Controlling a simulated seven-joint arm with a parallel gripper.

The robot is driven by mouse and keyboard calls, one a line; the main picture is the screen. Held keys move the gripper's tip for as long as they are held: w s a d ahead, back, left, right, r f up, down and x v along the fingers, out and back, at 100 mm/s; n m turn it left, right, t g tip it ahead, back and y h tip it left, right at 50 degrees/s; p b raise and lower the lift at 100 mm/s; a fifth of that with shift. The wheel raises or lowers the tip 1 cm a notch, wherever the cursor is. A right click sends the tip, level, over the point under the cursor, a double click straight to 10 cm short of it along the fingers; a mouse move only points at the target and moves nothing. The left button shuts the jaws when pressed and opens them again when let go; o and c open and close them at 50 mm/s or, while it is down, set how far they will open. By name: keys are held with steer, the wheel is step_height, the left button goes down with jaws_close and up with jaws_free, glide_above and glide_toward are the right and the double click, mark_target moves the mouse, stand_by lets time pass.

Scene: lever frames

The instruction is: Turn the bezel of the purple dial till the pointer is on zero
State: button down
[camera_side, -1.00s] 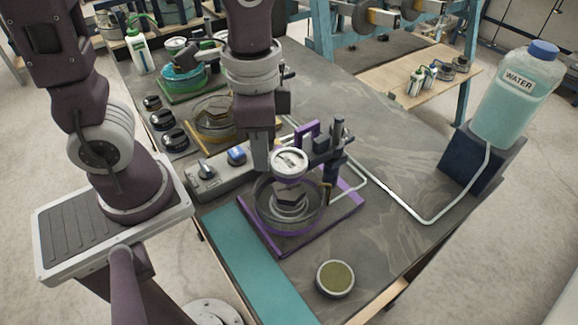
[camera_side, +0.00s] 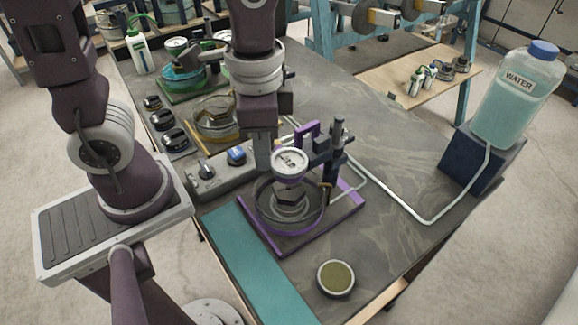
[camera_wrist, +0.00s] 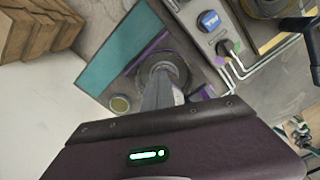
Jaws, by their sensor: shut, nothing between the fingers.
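The purple-framed lever device (camera_side: 348,203) stands on the bench, with a round glass dish (camera_side: 262,208) inside its purple base. Its dial (camera_side: 290,163) is a white-faced gauge with a pale bezel, held above the dish by a dark bracket. The pointer is too small to read against zero. My gripper (camera_side: 262,168) is shut and empty, pointing down at the left edge of the dial. I cannot tell whether it touches the bezel. In the wrist view my gripper (camera_wrist: 163,88) covers the dial and part of the dish (camera_wrist: 180,66).
A grey control box with a blue knob (camera_side: 236,156) lies just left of the dish. A yellow-framed dish (camera_side: 213,118) and green-framed one (camera_side: 182,80) stand behind. A round olive-topped tin (camera_side: 336,278) sits in front. Clear tubing runs right to the water bottle (camera_side: 515,95).

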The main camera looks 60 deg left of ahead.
steer(key=shift+w, duration=0.15)
steer(key=shift+a, duration=0.15)
step_height(320, 180, up, 6)
steer(key=shift+s+a, duration=0.15)
steer(key=shift+s, duration=0.25)
steer(key=s+a+r+n+t, duration=0.3)
steer(key=s+a+n+t, duration=0.1)
steer(key=a+n+t, duration=0.1)
steer(key=shift+a+r+n+t, duration=0.3)
steer(key=shift+a+r+n, duration=0.1)
steer(key=shift+n, duration=0.1)
steer(key=shift+s, duration=0.1)
stand_by(2.4)
